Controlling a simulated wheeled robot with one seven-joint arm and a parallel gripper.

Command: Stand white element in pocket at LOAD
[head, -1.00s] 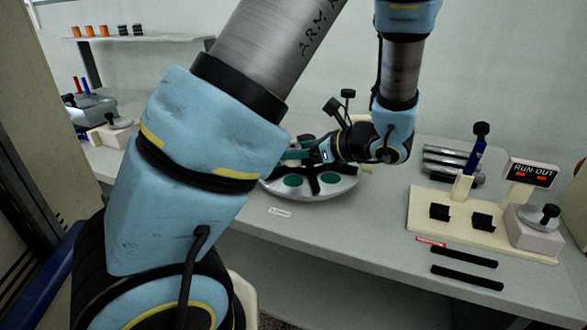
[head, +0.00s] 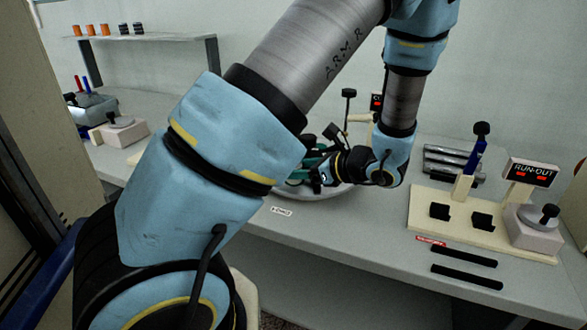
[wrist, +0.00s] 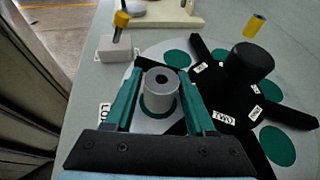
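The white element (wrist: 160,95), a pale grey-white cylinder with a dark central hole, stands upright between the green fingers of my gripper (wrist: 160,82) in the wrist view. The fingers sit close along both its sides and look shut on it. Its lower end is over a green round pocket (wrist: 145,113) beside the LOAD label (wrist: 102,115); I cannot tell whether it touches the bottom. In the head view my gripper (head: 318,172) is over the round plate (head: 318,192), and the element is hidden there. The LOAD label also shows in the head view (head: 281,211).
A black spider with a raised hub (wrist: 250,62) stands on the plate close right of my gripper, with other green pockets around it. A small block with a yellow-capped peg (wrist: 119,40) is at the upper left. The run-out stand (head: 530,172) is at the right.

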